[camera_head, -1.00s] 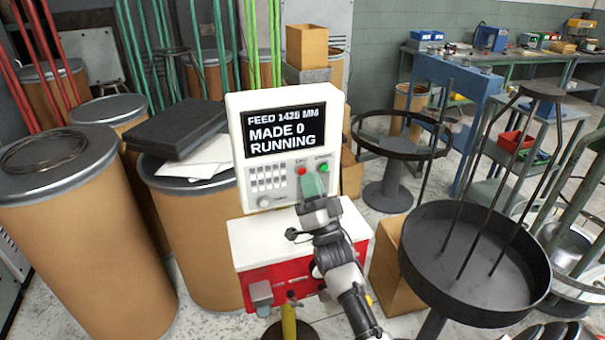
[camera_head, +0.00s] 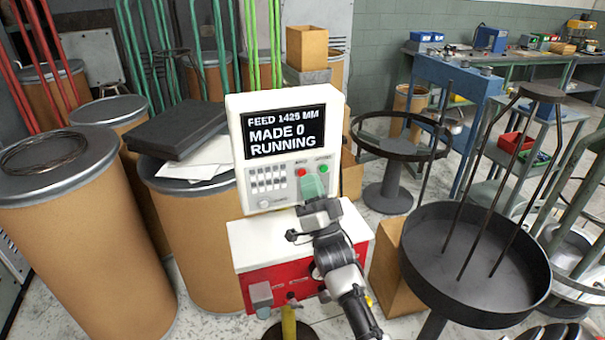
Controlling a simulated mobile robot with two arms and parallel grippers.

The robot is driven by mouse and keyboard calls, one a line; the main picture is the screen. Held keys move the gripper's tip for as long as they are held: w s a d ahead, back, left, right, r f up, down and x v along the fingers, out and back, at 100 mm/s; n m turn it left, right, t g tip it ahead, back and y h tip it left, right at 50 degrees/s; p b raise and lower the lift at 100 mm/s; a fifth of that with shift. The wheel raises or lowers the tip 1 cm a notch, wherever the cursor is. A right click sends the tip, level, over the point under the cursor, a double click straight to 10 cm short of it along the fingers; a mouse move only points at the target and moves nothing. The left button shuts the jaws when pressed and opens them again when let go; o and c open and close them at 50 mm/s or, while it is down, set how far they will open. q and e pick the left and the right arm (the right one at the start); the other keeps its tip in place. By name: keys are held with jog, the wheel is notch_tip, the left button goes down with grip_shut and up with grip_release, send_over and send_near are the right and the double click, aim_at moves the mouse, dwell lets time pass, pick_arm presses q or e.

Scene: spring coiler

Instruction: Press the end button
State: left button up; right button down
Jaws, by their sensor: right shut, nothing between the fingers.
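The white control box (camera_head: 239,128) of the coiler faces me, with a dark screen (camera_head: 285,133) reading "FEED 1425 MM, MADE 0, RUNNING". Below the screen are a red button (camera_head: 300,172) and a green button (camera_head: 322,168) on the right, with labels too small to read. A grey keypad (camera_head: 268,180) and a knob (camera_head: 264,203) are to their left. My right gripper (camera_head: 312,187) is shut and empty, its greenish fingertips just below and between the two buttons. I cannot tell whether it touches the panel. My left gripper is not in view.
The red and white machine base (camera_head: 255,235) is under my right arm. Large brown drums (camera_head: 85,250) stand close on the left. A dark round pan with rods (camera_head: 440,255) is on the right, beside a cardboard box (camera_head: 390,275).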

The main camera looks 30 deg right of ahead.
dwell(0.8)
jog(key=shift+w+d, duration=0.1)
jog(key=shift+w, duration=0.3)
